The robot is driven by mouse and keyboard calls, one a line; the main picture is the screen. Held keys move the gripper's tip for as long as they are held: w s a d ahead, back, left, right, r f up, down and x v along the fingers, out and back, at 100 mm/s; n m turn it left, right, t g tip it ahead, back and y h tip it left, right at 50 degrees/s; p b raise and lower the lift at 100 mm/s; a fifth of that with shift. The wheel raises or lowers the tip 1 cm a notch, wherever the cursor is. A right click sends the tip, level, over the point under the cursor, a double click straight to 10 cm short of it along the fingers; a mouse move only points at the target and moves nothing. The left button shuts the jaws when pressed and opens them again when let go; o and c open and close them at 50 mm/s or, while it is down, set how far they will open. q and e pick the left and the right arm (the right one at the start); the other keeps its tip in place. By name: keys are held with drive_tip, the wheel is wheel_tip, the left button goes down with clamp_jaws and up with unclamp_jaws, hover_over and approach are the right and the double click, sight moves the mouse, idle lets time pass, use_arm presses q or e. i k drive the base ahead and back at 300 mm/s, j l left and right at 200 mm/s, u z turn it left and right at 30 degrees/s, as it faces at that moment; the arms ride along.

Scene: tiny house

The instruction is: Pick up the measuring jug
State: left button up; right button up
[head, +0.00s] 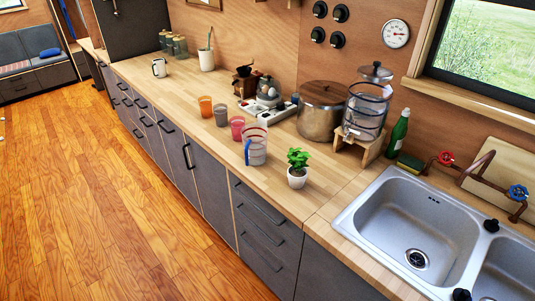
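The measuring jug (257,150) is clear, with a blue handle on its left side and reddish markings. It stands upright on the wooden counter (330,190), near the front edge. Neither of my grippers shows in the head view, so their state and distance from the jug cannot be seen.
A small potted plant (297,176) stands right of the jug. A pink cup (237,127), a grey cup (221,115) and an orange cup (205,106) stand to its left. A large pot (320,115) is behind. A sink (410,225) lies right. The wooden floor (90,200) is clear.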

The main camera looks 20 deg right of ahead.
sight(254, 135)
drive_tip(key=i+j+z, duration=0.1)
drive_tip(key=z, duration=0.4)
drive_tip(key=i+j+z, duration=0.1)
drive_tip(key=z, duration=0.35)
drive_tip(key=i+j+z, duration=0.2)
drive_tip(key=j, duration=0.15)
drive_tip(key=j+z, duration=0.2)
drive_tip(key=j, duration=0.15)
drive_tip(key=j+z, duration=0.2)
drive_tip(key=j, duration=0.15)
drive_tip(key=i+j+z, duration=0.1)
drive_tip(key=j, duration=0.45)
drive_tip(key=i+j+z, duration=0.1)
drive_tip(key=j, duration=0.45)
